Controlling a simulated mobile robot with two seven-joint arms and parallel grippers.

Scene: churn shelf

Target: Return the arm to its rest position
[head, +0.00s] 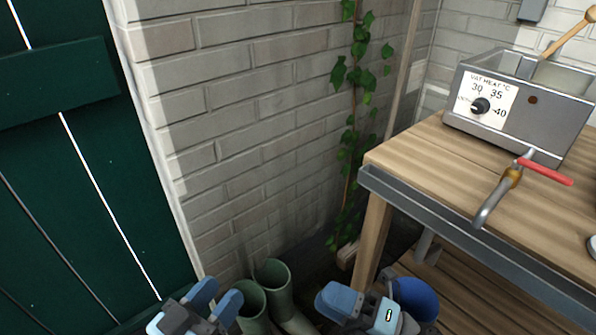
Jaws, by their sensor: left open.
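My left gripper (215,304) shows at the bottom edge, left of the middle, with two blue fingers spread apart and nothing between them. It is in front of a pair of green boots. My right gripper (352,304) shows at the bottom edge, right of the middle, with a blue part and a small green light. Its fingertips are not clear enough to tell open from shut. Most of both arms is out of view.
A wooden bench (432,150) with a grey front rail stands at the right. On it is a steel vat (540,105) with a dial and a red-handled tap (512,178). Green boots (272,283) and a blue bucket (418,297) stand low down. A green door (60,180) is left.

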